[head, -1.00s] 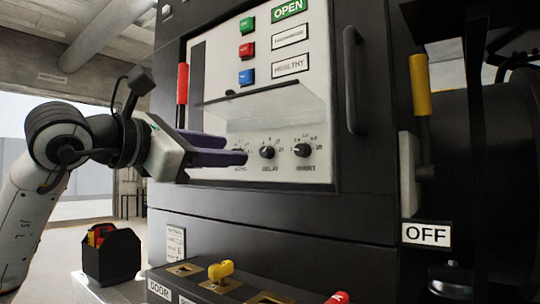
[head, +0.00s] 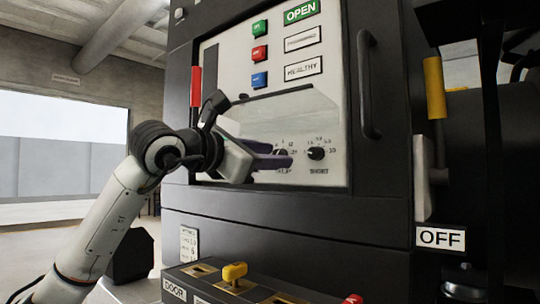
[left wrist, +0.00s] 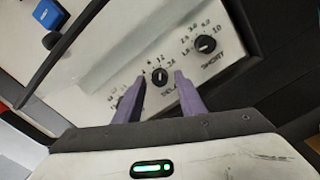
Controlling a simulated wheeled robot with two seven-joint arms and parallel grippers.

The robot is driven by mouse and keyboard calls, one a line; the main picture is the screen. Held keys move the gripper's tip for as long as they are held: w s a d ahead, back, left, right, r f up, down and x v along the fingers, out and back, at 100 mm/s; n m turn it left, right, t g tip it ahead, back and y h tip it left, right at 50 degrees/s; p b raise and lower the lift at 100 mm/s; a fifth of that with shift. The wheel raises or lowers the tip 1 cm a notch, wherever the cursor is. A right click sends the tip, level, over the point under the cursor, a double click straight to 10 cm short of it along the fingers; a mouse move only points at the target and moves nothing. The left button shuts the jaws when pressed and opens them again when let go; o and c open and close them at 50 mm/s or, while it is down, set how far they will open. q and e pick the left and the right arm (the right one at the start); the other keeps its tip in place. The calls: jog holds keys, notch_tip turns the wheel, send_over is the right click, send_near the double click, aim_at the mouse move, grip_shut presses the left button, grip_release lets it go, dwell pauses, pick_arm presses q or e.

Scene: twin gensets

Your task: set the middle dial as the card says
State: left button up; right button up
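The middle dial (left wrist: 160,77), a black knob with a white mark, sits on the pale panel between my left gripper's fingertips in the left wrist view. Whether the fingers touch it I cannot tell. In the head view the fingers mostly hide it. My left gripper (head: 288,155) has two purple fingers, spread apart, at the panel. The SHORT dial (head: 316,153) is to the right, clear of the fingers; it also shows in the left wrist view (left wrist: 205,45). The left dial is hidden by the gripper. A small white card (head: 188,243) is below the panel; its print is too small to read surely.
A clear flap (head: 280,112) slants out just above the dials and gripper. A vertical handle (head: 368,85) stands right of the panel. A red lever (head: 196,86) is at the left. A ledge with a yellow switch (head: 234,272) juts out below.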

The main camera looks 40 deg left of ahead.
pick_arm(q)
grip_shut()
jog(key=shift+n, duration=0.4)
pick_arm(e)
jog(key=shift+w+r, duration=0.1)
jog(key=shift+w, duration=0.05)
pick_arm(q)
jog(key=n+b, duration=0.1)
jog(key=n, duration=0.5)
jog(key=shift+n, duration=0.3)
pick_arm(e)
jog(key=shift+f, duration=0.2)
pick_arm(q)
jog(key=shift+n, duration=0.3)
jog(key=shift+o, duration=0.9)
grip_release()
pick_arm(e)
jog(key=shift+a, duration=0.1)
